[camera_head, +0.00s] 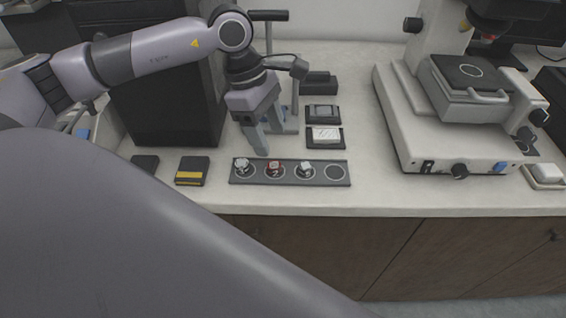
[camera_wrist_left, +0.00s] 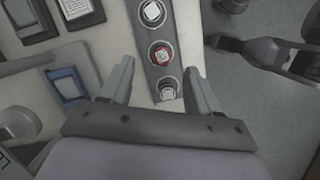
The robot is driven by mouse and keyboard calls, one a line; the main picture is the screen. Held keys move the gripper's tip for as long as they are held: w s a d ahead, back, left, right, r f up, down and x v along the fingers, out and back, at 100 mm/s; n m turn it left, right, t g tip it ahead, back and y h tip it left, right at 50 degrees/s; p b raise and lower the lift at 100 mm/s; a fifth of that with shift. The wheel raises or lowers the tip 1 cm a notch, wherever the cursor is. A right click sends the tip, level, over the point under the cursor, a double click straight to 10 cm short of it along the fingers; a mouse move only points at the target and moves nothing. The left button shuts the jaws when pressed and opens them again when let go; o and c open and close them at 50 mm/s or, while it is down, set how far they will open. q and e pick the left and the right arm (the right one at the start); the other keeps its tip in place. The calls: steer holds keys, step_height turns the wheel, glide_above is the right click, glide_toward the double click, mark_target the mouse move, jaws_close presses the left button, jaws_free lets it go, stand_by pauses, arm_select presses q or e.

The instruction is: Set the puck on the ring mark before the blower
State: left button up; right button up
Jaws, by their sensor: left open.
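A dark strip (camera_head: 320,182) lies near the bench's front edge with ring marks in a row. Three pucks sit on it: a light one (camera_head: 242,164) at the left, a red-topped one (camera_head: 275,169) and a white-topped one (camera_head: 306,169). The rightmost ring (camera_head: 335,172) is empty. My left gripper (camera_head: 263,148) is open and empty, above the strip's left part. I cannot tell which object is the blower. My right gripper is out of view.
A post stand (camera_head: 294,95) rises right behind the left gripper. Dark trays (camera_head: 323,137) lie behind the strip. Two dark boxes (camera_head: 192,170) lie to its left. A white microscope (camera_head: 440,120) stands right; bench between is clear.

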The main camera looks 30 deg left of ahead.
mark_target(275, 165)
arm_select(q)
steer(key=shift+s+a+p+x, duration=0.15)
steer(key=shift+p+x, duration=0.1)
steer(key=shift+x, duration=0.9)
steer(key=shift+s+a+p+x, duration=0.15)
steer(key=shift+p+x, duration=0.1)
steer(key=shift+x, duration=0.9)
steer(key=shift+s+a+p+x, duration=0.15)
steer(key=shift+p+x, duration=0.1)
steer(key=shift+x, duration=0.95)
steer(key=shift+f, duration=0.15)
jaws_close()
steer(key=shift+w, duration=0.1)
